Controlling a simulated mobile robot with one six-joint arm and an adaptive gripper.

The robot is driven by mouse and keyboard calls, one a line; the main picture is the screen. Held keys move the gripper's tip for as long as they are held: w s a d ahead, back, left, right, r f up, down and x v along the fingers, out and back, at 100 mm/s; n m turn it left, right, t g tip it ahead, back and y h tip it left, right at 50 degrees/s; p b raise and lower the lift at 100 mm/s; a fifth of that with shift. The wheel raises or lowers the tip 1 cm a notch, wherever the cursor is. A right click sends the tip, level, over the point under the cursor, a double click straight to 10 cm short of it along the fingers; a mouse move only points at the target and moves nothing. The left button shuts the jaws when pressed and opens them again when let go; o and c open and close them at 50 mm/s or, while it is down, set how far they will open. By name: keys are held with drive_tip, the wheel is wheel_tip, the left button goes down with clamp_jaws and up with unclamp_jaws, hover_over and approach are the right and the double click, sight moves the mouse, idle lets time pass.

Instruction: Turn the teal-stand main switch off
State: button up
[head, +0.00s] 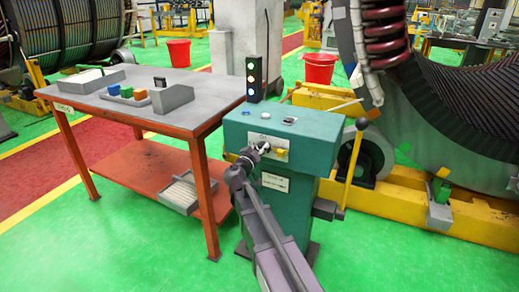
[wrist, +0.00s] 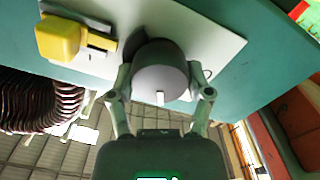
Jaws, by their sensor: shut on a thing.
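The teal stand (head: 318,138) is right of centre in the head view, with a white plate (head: 285,143) on its front. In the wrist view, a round dark-grey knob (wrist: 160,65) with a short white mark stands out from this plate (wrist: 218,40). The mark points towards the bottom of the wrist picture. My gripper (wrist: 161,92) has one finger on each side of the knob and is shut on it. In the head view, my gripper (head: 260,149) is at the plate and covers the knob. A yellow block-shaped part (wrist: 58,38) sits beside the knob on the plate.
A signal light column (head: 254,78) stands behind the stand's top. An orange-legged table (head: 160,112) is close on the left. Green floor (head: 130,240) is clear in front.

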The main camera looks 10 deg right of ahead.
drive_tip(key=n, duration=0.6)
drive_tip(key=shift+w, duration=0.15)
drive_tip(key=n, duration=0.6)
drive_tip(key=shift+f+n, duration=0.15)
drive_tip(key=shift+n, duration=0.15)
drive_tip(key=o, duration=1.1)
drive_tip(key=shift+o, duration=0.2)
drive_tip(key=shift+a, duration=0.15)
drive_tip(key=v, duration=1.2)
drive_tip(key=shift+f, duration=0.1)
